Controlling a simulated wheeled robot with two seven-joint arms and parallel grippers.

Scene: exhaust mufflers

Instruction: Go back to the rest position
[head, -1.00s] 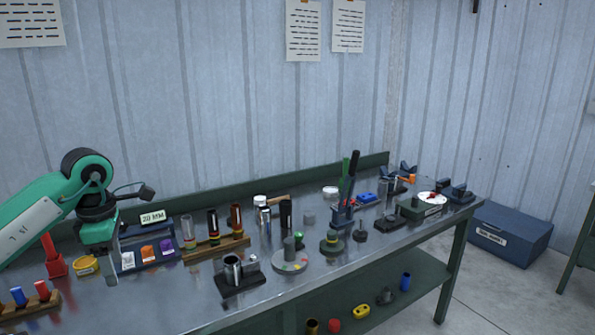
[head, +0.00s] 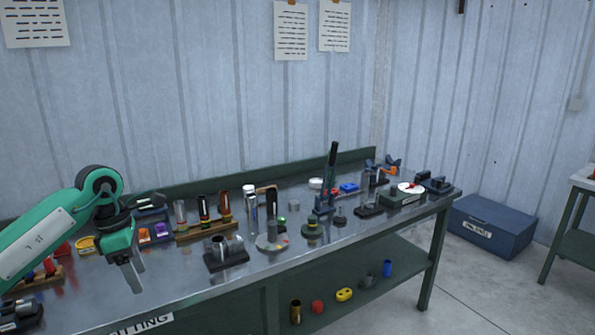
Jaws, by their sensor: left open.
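My left gripper (head: 132,272) hangs from my green arm at the left of the head view, its fingers pointing down over the front left part of the metal workbench (head: 185,285). It is open with nothing between its fingers. A dark fixture holding a metal cylinder (head: 221,246) stands on the bench to its right, apart from it. My right gripper is not in view.
A wooden rack of tubes (head: 206,231), a round grey plate (head: 272,243) and a dark tool holder (head: 324,204) stand along the bench. A lower shelf (head: 375,284) holds several small parts. A blue box (head: 490,226) sits on the floor at right.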

